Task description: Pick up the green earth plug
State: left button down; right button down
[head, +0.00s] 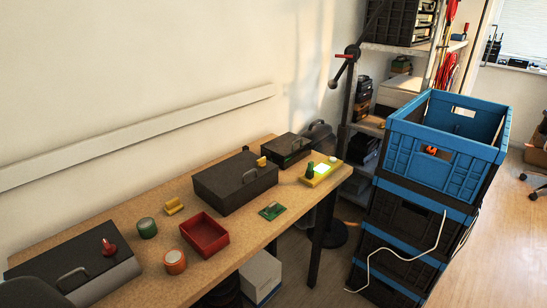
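A small dark green upright piece (310,171) stands at the left end of a yellow device (321,172) near the far right end of the workbench. It looks most like the green earth plug, but it is too small to be sure. A flat green piece (272,210) lies near the bench's front edge, and a green round can-like object (147,228) stands further left. Neither of my grippers is in the head view.
The wooden bench (238,235) runs along the wall. It holds a red tray (205,234), an orange-red can (175,262), dark cases (236,181) and a yellow block (174,206). Stacked blue crates (445,140) stand right of the bench, with a white cable hanging down.

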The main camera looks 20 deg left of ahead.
aim_at(310, 165)
jog(key=i+j+u, duration=0.2)
jog(key=u, duration=0.2)
jog(key=i+j+u, duration=0.4)
jog(key=k+l+z, duration=0.15)
jog(key=k+j, duration=0.05)
jog(key=k, duration=0.05)
